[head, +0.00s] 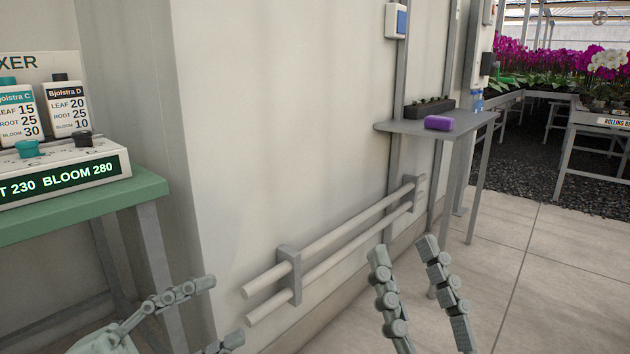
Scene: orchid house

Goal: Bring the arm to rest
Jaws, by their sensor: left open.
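My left gripper (223,311) is at the lower left of the head view, its two fingers spread apart with nothing between them. It is in front of the wall, to the right of the green bench. The lower finger is partly cut off by the bottom edge. My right gripper (403,250) is at the bottom centre-right, its two fingers pointing up and standing apart, with nothing between them. Both grippers appear clear of the furniture. The rest of both arms is mostly out of view.
A green bench (150,184) with a mixer panel (75,177) and labelled bottles stands left. Pipes (330,240) run low along the wall. A grey shelf (400,127) holds a purple block (439,123) and dark tray (430,107). Tiled floor (560,290) is clear at right.

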